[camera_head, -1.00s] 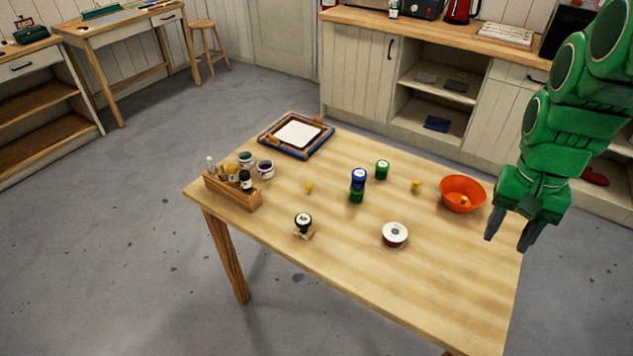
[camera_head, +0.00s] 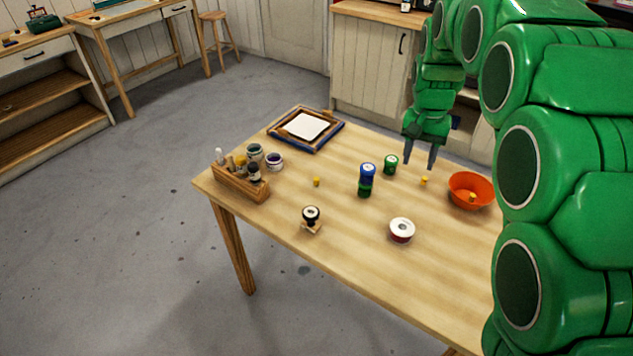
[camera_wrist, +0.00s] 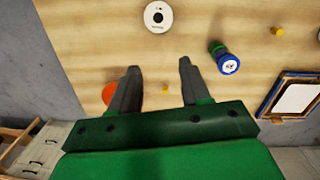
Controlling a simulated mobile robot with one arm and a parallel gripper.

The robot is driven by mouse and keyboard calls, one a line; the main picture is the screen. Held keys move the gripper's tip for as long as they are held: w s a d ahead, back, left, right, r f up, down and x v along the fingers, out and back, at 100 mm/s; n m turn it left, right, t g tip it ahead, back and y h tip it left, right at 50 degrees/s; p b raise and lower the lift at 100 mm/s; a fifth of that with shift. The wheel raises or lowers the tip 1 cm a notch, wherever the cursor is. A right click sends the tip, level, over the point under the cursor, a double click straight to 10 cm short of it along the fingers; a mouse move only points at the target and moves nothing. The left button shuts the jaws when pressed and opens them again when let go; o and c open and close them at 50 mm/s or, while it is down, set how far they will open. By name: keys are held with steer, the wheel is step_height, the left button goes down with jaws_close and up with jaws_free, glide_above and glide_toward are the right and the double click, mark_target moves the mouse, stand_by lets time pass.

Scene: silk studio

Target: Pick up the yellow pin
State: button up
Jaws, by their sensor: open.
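One small yellow pin (camera_head: 424,180) stands on the table between the green jar and the orange bowl (camera_head: 471,190). It appears between my fingers in the wrist view (camera_wrist: 165,90). A second yellow pin (camera_head: 316,181) stands further left, and it also shows in the wrist view (camera_wrist: 277,31). A third yellow piece (camera_head: 472,197) lies in the bowl. My gripper (camera_head: 420,160) is open and empty, pointing down above the table near the first pin. Its fingers show apart in the wrist view (camera_wrist: 159,66).
A red-and-white spool (camera_head: 402,230), stamp (camera_head: 311,217), bottle rack (camera_head: 240,184) and framed screen (camera_head: 306,130) also occupy the table (camera_head: 350,262). Its front is clear.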

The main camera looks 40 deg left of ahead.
steer(key=w+a+f+n, duration=0.1)
steer(key=a+f, duration=0.2)
steer(key=a, duration=0.4)
steer(key=w+a+f, duration=0.1)
steer(key=a+f, duration=0.3)
steer(key=a, duration=0.4)
glide_above(316, 178)
steer(key=shift+n+y, duration=0.3)
steer(key=shift+n, duration=0.1)
steer(key=f, duration=0.7)
steer(key=shift+d+f, duration=0.35)
steer(key=shift+f, duration=0.05)
steer(key=shift+a+f, duration=0.15)
steer(key=shift+f, duration=1.85)
steer(key=shift+a+f, duration=0.1)
steer(key=shift+f, duration=1.85)
jaws_close()
